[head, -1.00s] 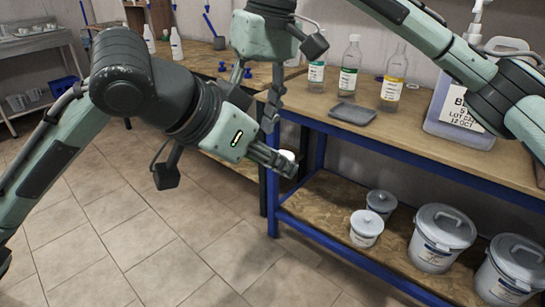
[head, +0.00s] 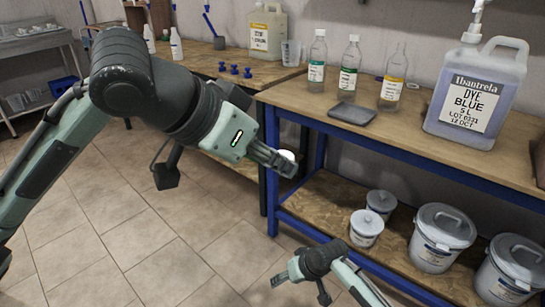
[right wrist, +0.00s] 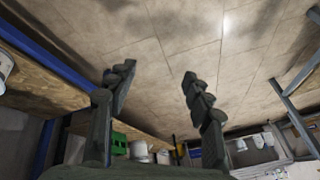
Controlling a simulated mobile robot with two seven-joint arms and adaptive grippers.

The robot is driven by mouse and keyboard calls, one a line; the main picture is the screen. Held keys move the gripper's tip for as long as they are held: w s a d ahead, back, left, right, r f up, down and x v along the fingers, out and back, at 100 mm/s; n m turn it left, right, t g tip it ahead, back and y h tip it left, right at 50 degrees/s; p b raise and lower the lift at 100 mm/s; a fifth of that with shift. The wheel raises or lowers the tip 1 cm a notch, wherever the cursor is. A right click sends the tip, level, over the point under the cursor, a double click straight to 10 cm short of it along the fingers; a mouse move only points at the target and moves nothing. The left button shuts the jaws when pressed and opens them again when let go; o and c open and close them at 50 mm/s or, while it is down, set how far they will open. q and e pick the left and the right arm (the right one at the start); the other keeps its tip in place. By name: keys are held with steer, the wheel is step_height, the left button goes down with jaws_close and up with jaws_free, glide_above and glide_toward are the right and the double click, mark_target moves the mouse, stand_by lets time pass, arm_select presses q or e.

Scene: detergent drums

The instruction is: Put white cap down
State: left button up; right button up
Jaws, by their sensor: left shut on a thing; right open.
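The white cap (head: 287,155) is between the fingertips of my left gripper (head: 283,163), beside the front left corner of the right bench. The fingers hide most of the cap. My left gripper is shut on it. My right gripper (head: 283,277) is low in the head view, in front of the bench's lower shelf. In the right wrist view its two fingers (right wrist: 155,82) stand wide apart with nothing between them.
The bench top (head: 420,145) holds a grey tray (head: 352,113), several clear bottles (head: 348,70) and a blue dye jug (head: 474,100). White lidded drums (head: 440,240) stand on the lower shelf (head: 325,210). Bare bench surrounds the tray's front.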

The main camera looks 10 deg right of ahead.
steer(key=s+d+f+h, duration=0.1)
steer(key=s+d+f, duration=0.4)
steer(key=s, duration=0.3)
steer(key=s+d+f+g+h, duration=0.1)
steer(key=s+d+f+h, duration=0.1)
steer(key=s+d+f, duration=0.3)
steer(key=s+d+f+g+h, duration=0.1)
steer(key=s+d+f, duration=0.3)
steer(key=s+f, duration=0.3)
steer(key=s, duration=0.5)
steer(key=shift+s+d+n, duration=0.2)
steer(key=shift+d+n, duration=0.2)
steer(key=shift+c, duration=1.4)
arm_select(q)
steer(key=w+a+f+n+t+y, duration=0.1)
steer(key=a+f+n+y, duration=0.1)
steer(key=a+f, duration=0.3)
steer(key=w+a+f+n+t+y, duration=0.1)
steer(key=a+f+n+y, duration=0.2)
steer(key=a, duration=0.9)
steer(key=a+f+n+t+y, duration=0.2)
steer(key=a+f+n, duration=0.4)
steer(key=a+f, duration=0.2)
steer(key=shift+w+a+f+y, duration=0.3)
steer(key=shift+w+a, duration=0.1)
steer(key=shift+a, duration=0.05)
arm_select(e)
steer(key=shift+w+a, duration=0.1)
steer(key=shift+w, duration=0.05)
steer(key=shift+c, duration=0.6)
